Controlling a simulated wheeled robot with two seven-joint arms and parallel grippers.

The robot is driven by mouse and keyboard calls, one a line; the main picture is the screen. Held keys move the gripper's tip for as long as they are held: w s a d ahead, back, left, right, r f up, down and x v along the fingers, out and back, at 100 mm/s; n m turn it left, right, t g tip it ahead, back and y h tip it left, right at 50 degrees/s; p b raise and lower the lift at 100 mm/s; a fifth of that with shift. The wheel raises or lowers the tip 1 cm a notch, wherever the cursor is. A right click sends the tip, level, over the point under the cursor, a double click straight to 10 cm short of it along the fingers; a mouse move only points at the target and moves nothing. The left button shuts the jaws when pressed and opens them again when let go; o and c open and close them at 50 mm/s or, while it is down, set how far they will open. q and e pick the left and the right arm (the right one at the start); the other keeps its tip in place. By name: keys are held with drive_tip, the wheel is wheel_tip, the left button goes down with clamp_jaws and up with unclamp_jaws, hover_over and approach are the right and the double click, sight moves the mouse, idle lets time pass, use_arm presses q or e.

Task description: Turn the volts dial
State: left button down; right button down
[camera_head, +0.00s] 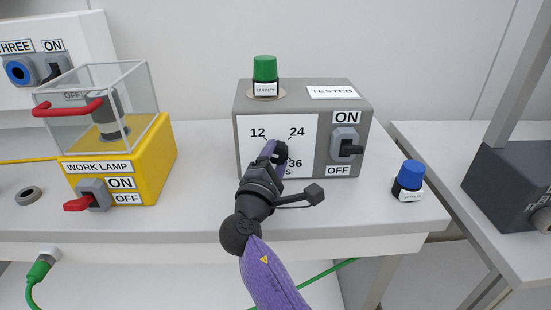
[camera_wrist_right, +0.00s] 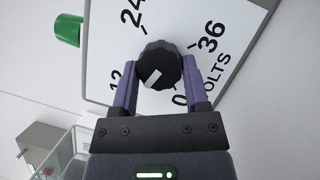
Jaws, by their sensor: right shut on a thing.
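The volts dial is a round black knob (camera_wrist_right: 158,66) on a white face marked 12, 24, 36 and 0. In the wrist view its white mark lies on the side between the 12 and the 0. My right gripper (camera_wrist_right: 160,75) is shut on the knob, one purple finger on each side. In the head view the right gripper (camera_head: 275,150) reaches the front of the grey box (camera_head: 220,150) and hides most of the dial (camera_head: 282,153) and the 0. My left gripper is not in view.
The grey box has an ON/OFF switch (camera_head: 347,143) and a green-topped plug (camera_head: 265,72) on top. A blue-topped plug (camera_head: 410,177) stands to its right. A yellow work lamp box (camera_head: 150,160) with a red-handled clear cover stands at left. Bench between them is clear.

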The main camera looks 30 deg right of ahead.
drive_tip(key=m+g, duration=0.1)
drive_tip(key=m, duration=0.1)
drive_tip(key=shift+r+m+p, duration=0.1)
drive_tip(key=shift+m+p, duration=0.2)
drive_tip(key=shift+m+y, duration=0.4)
drive_tip(key=shift+m, duration=0.4)
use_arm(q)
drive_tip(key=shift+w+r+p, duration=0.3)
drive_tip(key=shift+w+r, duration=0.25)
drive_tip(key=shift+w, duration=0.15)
use_arm(e)
drive_tip(key=shift+g, duration=0.3)
drive_tip(key=shift+m, duration=0.4)
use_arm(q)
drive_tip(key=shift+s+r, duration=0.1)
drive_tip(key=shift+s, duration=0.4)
